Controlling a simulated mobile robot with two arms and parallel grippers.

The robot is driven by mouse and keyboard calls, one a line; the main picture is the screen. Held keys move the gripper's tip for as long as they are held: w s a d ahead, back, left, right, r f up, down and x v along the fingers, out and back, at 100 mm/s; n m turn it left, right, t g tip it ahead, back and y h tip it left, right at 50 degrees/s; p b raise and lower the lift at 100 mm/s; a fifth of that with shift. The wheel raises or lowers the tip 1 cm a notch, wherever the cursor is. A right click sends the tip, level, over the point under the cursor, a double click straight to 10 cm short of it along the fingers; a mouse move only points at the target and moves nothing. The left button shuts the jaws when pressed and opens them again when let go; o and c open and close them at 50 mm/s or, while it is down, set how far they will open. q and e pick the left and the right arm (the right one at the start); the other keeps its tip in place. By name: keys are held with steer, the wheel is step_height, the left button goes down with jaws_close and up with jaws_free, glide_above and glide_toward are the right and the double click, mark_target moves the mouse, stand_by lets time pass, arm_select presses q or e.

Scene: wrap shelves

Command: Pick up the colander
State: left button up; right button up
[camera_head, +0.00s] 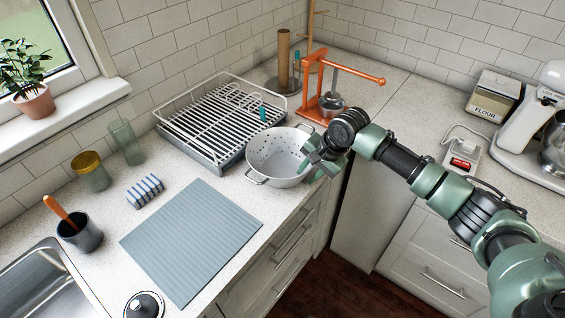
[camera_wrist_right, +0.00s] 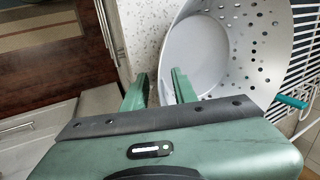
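The white colander (camera_head: 277,158) stands upright on the counter, in front of the dish rack, with small holes and a wire handle at its front left. My right gripper (camera_head: 322,162) is at its right rim. In the right wrist view the colander (camera_wrist_right: 205,52) fills the upper right. The fingers of my gripper (camera_wrist_right: 159,88) are spread apart there, one outside the wall and one over the inside, with the rim between them. I cannot tell whether either finger touches it. My left gripper is not in view.
A white dish rack (camera_head: 190,139) is behind the colander, and an orange press (camera_head: 323,104) stands at its back right. A grey mat (camera_head: 190,240) lies front left. The counter edge is close to the colander's right.

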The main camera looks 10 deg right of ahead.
jaws_close()
stand_by(1.5)
